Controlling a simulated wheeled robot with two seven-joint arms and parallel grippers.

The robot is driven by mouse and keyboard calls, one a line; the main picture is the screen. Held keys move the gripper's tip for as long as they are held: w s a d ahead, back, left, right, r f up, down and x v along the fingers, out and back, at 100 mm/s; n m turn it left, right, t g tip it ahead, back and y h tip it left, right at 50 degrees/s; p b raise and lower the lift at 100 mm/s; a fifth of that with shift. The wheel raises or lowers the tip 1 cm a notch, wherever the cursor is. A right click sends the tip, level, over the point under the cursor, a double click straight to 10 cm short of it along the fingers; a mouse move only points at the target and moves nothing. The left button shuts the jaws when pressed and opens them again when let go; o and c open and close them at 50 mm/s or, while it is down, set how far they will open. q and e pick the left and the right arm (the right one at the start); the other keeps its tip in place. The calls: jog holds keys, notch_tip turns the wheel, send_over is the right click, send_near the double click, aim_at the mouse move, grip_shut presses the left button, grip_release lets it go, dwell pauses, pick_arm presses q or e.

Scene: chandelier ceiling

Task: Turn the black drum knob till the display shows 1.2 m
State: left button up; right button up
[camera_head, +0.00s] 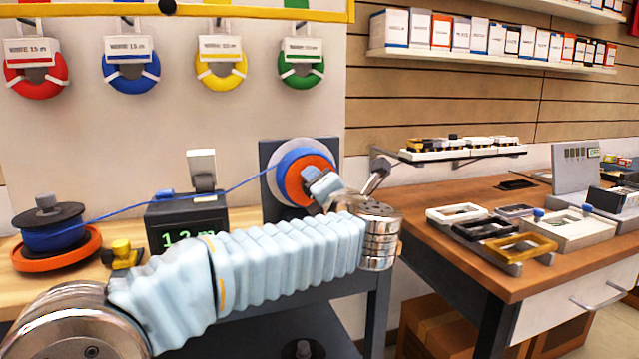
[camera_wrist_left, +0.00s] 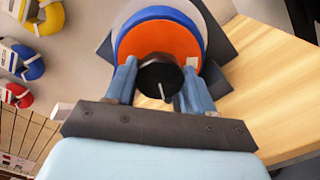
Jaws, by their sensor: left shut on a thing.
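The drum (camera_head: 290,165) has a blue and orange face and stands on a dark upright plate. Its black knob (camera_wrist_left: 160,78) is at the centre of the orange face in the left wrist view. My left gripper (camera_head: 322,186) is shut on the knob, with one finger on each side (camera_wrist_left: 159,88). In the head view the gripper hides the knob. The display (camera_head: 187,228) shows green digits that read 1.2 m; my arm covers its lower part. A blue wire (camera_head: 150,213) runs from the blue spool (camera_head: 52,238) past the display to the drum. My right gripper is not in view.
The spool sits on an orange base (camera_head: 60,262) at the left, near a small yellow-topped piece (camera_head: 122,253). Coloured wire coils hang on the wall behind. A wooden table (camera_head: 440,240) with trays and frames stands at the right.

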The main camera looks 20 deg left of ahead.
pick_arm(q)
jog(key=shift+f+m, duration=0.1)
jog(key=shift+m, duration=0.2)
jog(key=o, duration=1)
jog(key=shift+o, duration=0.2)
jog(key=shift+s+d, duration=0.1)
jog(key=b+v, duration=0.2)
jog(key=v, duration=1.1)
jog(key=shift+s+d, duration=0.2)
jog(key=shift+s, duration=0.05)
